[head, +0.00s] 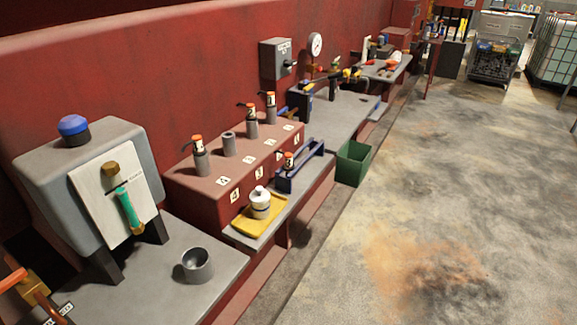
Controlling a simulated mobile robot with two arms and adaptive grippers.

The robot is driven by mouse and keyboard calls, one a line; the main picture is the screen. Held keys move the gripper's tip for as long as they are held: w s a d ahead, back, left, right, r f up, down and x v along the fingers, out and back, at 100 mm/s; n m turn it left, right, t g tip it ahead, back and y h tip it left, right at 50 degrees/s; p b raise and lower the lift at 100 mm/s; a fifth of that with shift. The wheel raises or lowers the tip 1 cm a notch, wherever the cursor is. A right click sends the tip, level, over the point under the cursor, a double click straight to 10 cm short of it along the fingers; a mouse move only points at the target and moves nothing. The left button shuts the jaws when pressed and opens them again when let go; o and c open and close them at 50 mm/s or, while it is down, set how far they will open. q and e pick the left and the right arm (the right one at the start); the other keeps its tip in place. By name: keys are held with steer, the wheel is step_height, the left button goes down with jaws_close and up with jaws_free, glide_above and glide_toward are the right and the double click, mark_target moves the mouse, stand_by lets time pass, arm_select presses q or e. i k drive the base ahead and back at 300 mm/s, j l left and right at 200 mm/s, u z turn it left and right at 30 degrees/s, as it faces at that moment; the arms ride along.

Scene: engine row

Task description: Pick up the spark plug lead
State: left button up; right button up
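Several dark grey plug-like pieces with orange tops stand along the red engine block; the nearest (199,155) is at the block's left end, and two more (251,122) (270,106) stand farther along. A grey socket (229,144) between them has no orange top. Another orange-topped piece (288,160) is by the blue carrier (303,170) on the ledge in front of the block. It looks like a loose spark plug lead, but it is too small to be sure. Neither of my grippers is in view.
A yellow tray (243,225) holds a white bottle (260,202). A grey cup (196,265) stands on the near ledge below a grey box with a blue knob (73,128). A green bin (353,163) sits beside the ledge. The floor (430,200) at right is clear.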

mark_target(287, 166)
steer(key=i+l+u, duration=0.15)
steer(key=u, duration=0.2)
steer(key=i+l+u, duration=0.1)
steer(key=u, duration=0.25)
steer(key=i+l+u, duration=0.1)
steer(key=l+u, duration=0.25)
